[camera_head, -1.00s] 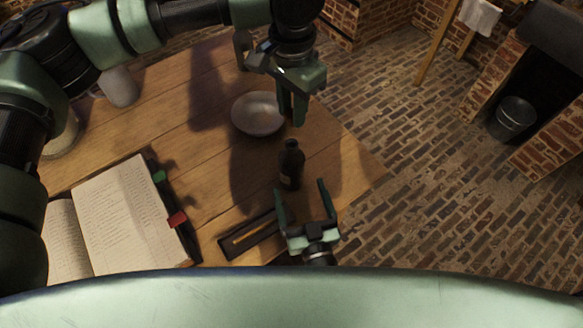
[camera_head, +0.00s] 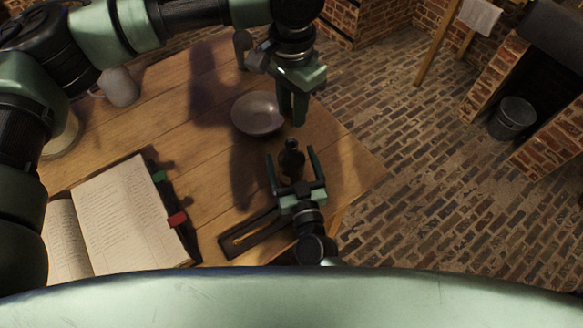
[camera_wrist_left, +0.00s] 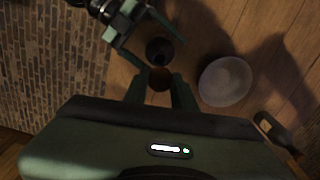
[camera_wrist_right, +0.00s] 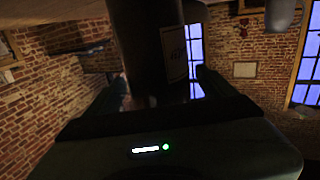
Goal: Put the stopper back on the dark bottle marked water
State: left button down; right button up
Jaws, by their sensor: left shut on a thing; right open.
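The dark bottle (camera_head: 291,160) stands upright on the table between the two spread fingers of my right gripper (camera_head: 290,153), which is open. In the right wrist view the bottle (camera_wrist_right: 145,45) rises close in front, with a pale label (camera_wrist_right: 174,52) whose writing I cannot read. My left gripper (camera_head: 298,118) is shut on the stopper, a round brown piece (camera_wrist_left: 160,79) between its fingertips in the left wrist view. That view also shows the dark bottle (camera_wrist_left: 160,50) just beyond the stopper, apart from it. The stopper is hidden in the head view.
A shallow grey bowl (camera_head: 257,114) sits left of my left gripper. A narrow dark tray (camera_head: 240,238) lies left of my right wrist. An open notebook (camera_head: 115,215) lies at the left, and a pale mug (camera_head: 119,87) stands behind it. The table's right edge is near the bottle.

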jog(key=shift+x, duration=1.25)
jog(key=shift+c, duration=0.4)
grip_shut()
pick_arm(q)
send_over(292, 143)
jog(key=shift+f, duration=2.5)
